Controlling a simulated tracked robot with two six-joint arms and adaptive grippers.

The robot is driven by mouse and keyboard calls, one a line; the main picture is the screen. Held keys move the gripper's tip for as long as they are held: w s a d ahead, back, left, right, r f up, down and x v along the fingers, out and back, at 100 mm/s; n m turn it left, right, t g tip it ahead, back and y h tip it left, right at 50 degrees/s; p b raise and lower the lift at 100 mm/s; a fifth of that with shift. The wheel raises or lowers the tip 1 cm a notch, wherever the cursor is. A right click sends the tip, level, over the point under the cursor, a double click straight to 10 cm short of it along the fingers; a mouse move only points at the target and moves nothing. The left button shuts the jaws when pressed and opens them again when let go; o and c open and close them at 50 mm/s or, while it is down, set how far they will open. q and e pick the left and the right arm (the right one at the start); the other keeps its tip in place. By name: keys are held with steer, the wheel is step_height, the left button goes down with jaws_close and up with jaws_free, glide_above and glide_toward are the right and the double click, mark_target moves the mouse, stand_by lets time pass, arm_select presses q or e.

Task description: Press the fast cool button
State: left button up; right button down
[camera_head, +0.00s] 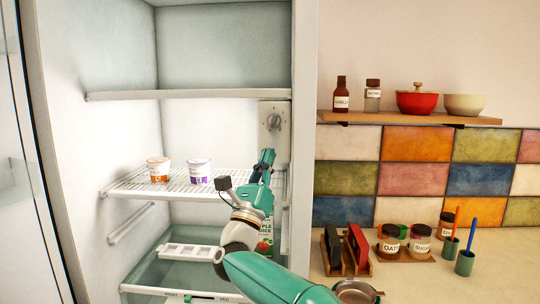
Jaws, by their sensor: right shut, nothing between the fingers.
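The fridge stands open on the left. A pale control panel (279,140) is on its right inner wall, with a round dial (273,121) near the top. I cannot make out a separate fast cool button; the lower part of the panel is partly hidden behind my gripper. My right gripper (267,156) is shut and empty, its tips pointing up, just below the dial in the picture. I cannot tell whether it touches the panel. My left gripper is not in view.
Two yogurt cups, one orange (158,170) and one purple (199,171), stand on the wire shelf (133,187). A juice carton (265,246) is partly hidden behind my arm. A white tray (188,254) lies lower. The counter at right holds jars (389,241) and cups (465,263).

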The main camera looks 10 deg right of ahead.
steer(key=shift+w, duration=0.1)
stand_by(0.3)
steer(key=shift+w+d, duration=0.15)
steer(key=shift+w, duration=0.2)
steer(key=shift+w+r, duration=0.1)
steer(key=shift+w, duration=0.05)
stand_by(0.4)
steer(key=shift+s+b, duration=0.65)
steer(key=shift+b, duration=0.55)
